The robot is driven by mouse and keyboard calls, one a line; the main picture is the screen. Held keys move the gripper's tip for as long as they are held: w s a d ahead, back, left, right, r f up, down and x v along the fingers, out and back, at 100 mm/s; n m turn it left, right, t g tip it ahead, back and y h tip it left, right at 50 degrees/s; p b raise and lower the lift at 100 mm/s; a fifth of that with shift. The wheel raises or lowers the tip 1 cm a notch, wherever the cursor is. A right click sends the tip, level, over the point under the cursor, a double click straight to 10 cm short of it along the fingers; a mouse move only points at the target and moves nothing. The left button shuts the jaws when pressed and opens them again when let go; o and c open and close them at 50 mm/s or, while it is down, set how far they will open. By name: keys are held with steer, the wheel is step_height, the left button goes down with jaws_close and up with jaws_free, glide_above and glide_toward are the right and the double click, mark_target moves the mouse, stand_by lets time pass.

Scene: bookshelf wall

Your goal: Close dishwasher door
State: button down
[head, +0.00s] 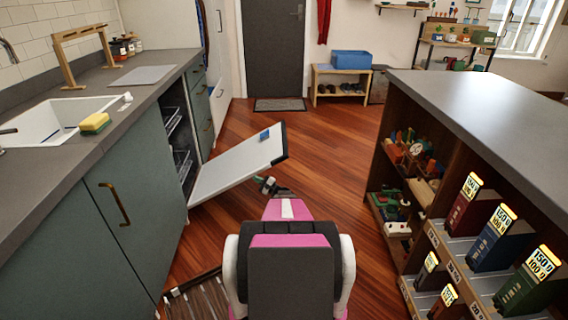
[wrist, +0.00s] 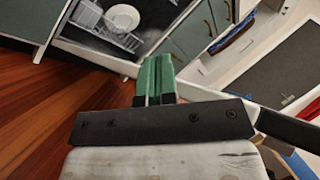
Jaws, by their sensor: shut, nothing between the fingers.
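The dishwasher door (head: 235,168) is partly open in the head view. It slants out from the left counter as a pale panel with a dark edge at its far right end. A small blue item (head: 265,135) sits on its inner face. The dishwasher opening shows racks (head: 182,160). In the wrist view a rack (wrist: 105,28) holds a white plate (wrist: 123,17).
The left counter (head: 150,92) holds a sink (head: 65,118) and a sponge (head: 95,123). A shelf island (head: 480,100) with toys and boxes stands on the right. Wooden floor (head: 330,140) is clear between. A striped rug (head: 195,300) lies at the lower left.

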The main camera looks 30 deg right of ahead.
steer(key=s+d+f+m+t+h, duration=0.25)
steer(key=d+m+h, duration=0.2)
steer(key=d, duration=0.25)
steer(key=s+d+f+m+t+h, duration=0.1)
steer(key=d+f+m+t+h, duration=0.15)
steer(key=d+h, duration=0.35)
steer(key=s+d+f+m+t+h, duration=0.1)
steer(key=d+f+m+t+h, duration=0.2)
steer(key=d, duration=0.6)
steer(key=w+a+r+g, duration=0.1)
steer(key=w+r, duration=0.7)
steer(key=r, duration=0.1)
steer(key=shift+w+a+r+m, duration=0.2)
steer(key=shift+a+m, duration=0.05)
steer(key=shift+m, duration=0.15)
